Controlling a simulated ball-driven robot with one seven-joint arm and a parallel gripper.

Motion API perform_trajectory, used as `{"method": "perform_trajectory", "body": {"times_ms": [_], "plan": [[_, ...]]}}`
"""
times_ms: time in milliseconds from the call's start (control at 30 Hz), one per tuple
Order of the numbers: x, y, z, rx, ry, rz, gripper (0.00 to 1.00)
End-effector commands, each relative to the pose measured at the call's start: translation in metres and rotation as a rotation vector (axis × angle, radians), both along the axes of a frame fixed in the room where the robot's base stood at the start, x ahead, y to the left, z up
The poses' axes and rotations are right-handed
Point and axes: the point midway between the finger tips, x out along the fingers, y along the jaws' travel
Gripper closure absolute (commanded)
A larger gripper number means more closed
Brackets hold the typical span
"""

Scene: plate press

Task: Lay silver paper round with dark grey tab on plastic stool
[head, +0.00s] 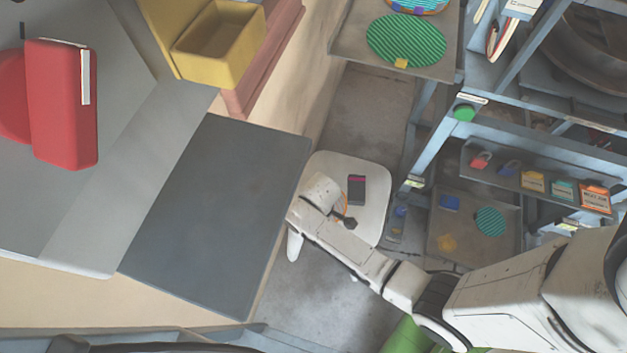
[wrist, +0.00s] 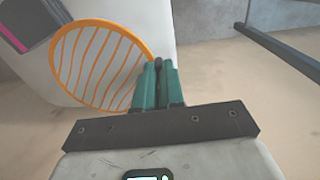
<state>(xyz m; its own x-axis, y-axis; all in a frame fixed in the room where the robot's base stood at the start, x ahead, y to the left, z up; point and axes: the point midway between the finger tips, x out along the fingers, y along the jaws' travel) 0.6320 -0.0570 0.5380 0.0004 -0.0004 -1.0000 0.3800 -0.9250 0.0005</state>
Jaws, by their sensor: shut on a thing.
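A pale, silvery round (wrist: 100,65) with orange stripes and an orange rim is at my gripper (wrist: 158,72) in the wrist view. A small dark grey tab (wrist: 160,64) shows between the green fingertips, which are shut on it. The round reaches left from the fingers, tilted, over the white plastic stool (wrist: 135,10). In the head view the stool (head: 374,212) stands on the floor, my arm partly covers it, and only a thin orange edge of the round shows. I cannot tell whether the round touches the seat.
A dark box with a magenta stripe (head: 356,190) lies on the stool seat, close to the round. A grey bench top (head: 215,215) is to the left, and a blue-grey rack (head: 425,130) to the right. A green striped round (head: 405,40) lies on an upper tray.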

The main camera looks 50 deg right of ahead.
Motion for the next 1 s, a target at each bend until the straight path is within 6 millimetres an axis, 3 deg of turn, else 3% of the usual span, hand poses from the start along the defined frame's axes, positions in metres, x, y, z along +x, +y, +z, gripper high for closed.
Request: {"method": "perform_trajectory", "body": {"times_ms": [100,367,533,967,1000], "plan": [[0.013,-0.001,-0.015,-0.001,0.000,-0.001,1.00],[0.025,-0.003,-0.031,-0.001,0.001,-0.001,1.00],[0.023,-0.002,-0.054,0.000,0.001,-0.001,1.00],[0.023,-0.002,-0.061,0.000,0.000,-0.001,1.00],[0.023,-0.002,-0.061,0.000,0.000,-0.001,0.91]]}}
